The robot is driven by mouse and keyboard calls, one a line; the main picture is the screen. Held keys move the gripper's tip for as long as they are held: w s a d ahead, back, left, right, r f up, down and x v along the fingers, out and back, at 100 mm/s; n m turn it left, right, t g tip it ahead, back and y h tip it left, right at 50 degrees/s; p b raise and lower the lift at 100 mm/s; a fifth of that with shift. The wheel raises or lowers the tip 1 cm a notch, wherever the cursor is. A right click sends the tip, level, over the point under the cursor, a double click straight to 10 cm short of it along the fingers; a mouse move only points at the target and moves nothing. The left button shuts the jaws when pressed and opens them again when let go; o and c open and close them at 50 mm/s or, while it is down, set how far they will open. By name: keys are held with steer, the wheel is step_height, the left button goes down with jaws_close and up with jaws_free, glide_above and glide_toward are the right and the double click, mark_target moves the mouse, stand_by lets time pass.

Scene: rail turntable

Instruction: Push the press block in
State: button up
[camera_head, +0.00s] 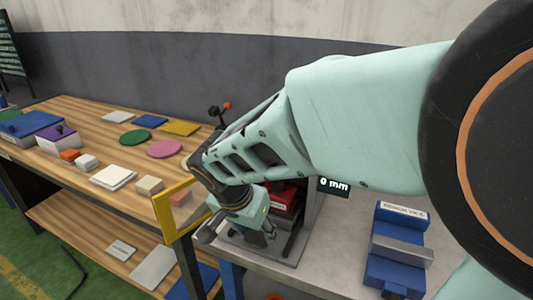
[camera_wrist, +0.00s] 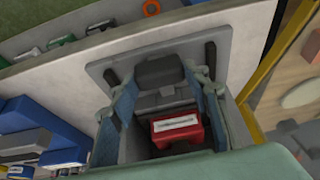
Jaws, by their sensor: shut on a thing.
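My gripper (camera_head: 266,236) points down over a small press on the grey bench in the head view. In the wrist view its two fingers (camera_wrist: 160,78) stand on either side of a dark grey block (camera_wrist: 160,70) and are shut on it. This block looks like the press block, but no readable name shows on it. A red part (camera_wrist: 176,130) with a white label sits between the fingers, nearer the palm; its label is too small to read. The red part also shows behind my gripper in the head view (camera_head: 284,199). My arm hides part of the press.
A sign reading "0 mm" (camera_head: 335,186) stands beside the press. A blue bench vice (camera_head: 399,247) stands to its right. A yellow frame (camera_head: 180,209) stands close on the left, at the wooden table (camera_head: 85,112) with several coloured discs, plates and blocks.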

jaws_close()
steer(key=w, duration=0.1)
steer(key=w+d, duration=0.1)
steer(key=w, duration=0.1)
steer(key=shift+w+d, duration=0.3)
steer(key=shift+w, duration=0.1)
steer(key=shift+r, duration=0.1)
steer(key=o, duration=1.3)
jaws_free()
steer(key=shift+w, duration=0.15)
steer(key=shift+c, duration=0.2)
step_height(320, 180, up, 10)
